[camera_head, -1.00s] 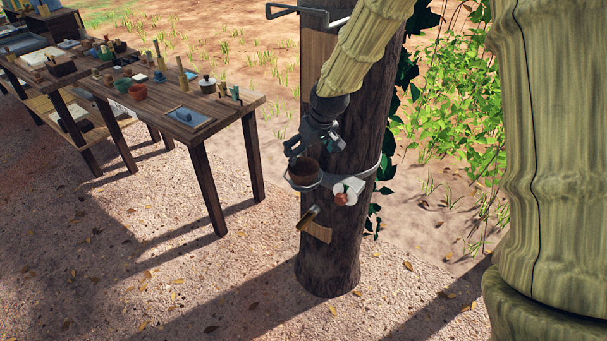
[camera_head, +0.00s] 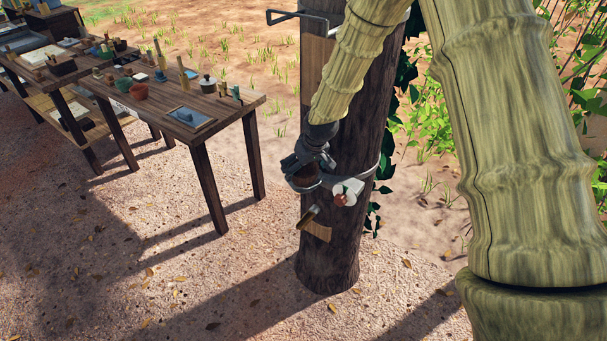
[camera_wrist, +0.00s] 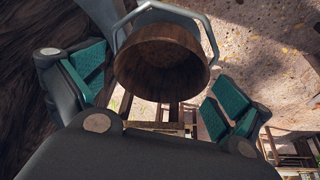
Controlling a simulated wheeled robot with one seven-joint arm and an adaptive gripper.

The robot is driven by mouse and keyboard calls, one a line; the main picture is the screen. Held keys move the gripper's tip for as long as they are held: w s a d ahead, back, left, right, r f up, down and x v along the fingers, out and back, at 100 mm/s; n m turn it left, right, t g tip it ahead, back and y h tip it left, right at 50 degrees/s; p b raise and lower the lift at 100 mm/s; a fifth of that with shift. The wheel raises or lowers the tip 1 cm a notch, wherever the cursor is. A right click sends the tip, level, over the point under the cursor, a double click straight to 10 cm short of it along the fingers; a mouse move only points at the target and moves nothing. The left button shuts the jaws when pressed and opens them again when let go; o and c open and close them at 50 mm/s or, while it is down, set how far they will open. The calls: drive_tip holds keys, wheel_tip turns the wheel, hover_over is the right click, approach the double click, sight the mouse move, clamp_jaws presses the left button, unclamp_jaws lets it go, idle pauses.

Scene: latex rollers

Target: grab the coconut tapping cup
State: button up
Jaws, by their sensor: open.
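The brown coconut tapping cup (camera_head: 305,178) sits in a grey ring holder (camera_head: 300,189) on the trunk (camera_head: 345,235). My gripper (camera_head: 303,165) is at the cup from above and hides part of it in the head view. In the wrist view the round brown cup (camera_wrist: 162,62) lies between the two teal finger pads, with the grey ring (camera_wrist: 205,30) around its upper part. My gripper (camera_wrist: 158,90) is open, with a gap visible between the right pad and the cup. Whether the left pad touches the cup is hard to tell.
A white flower-like item (camera_head: 346,192) is on the trunk band just right of the cup. A small spout-like piece (camera_head: 308,217) juts out below. A wooden table (camera_head: 235,105) with pots and tools stands at left. The ground between is clear.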

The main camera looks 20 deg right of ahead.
drive_tip(key=shift+w+f, duration=0.2)
drive_tip(key=shift+f, duration=0.3)
drive_tip(key=c, duration=1)
drive_tip(key=shift+r, duration=0.1)
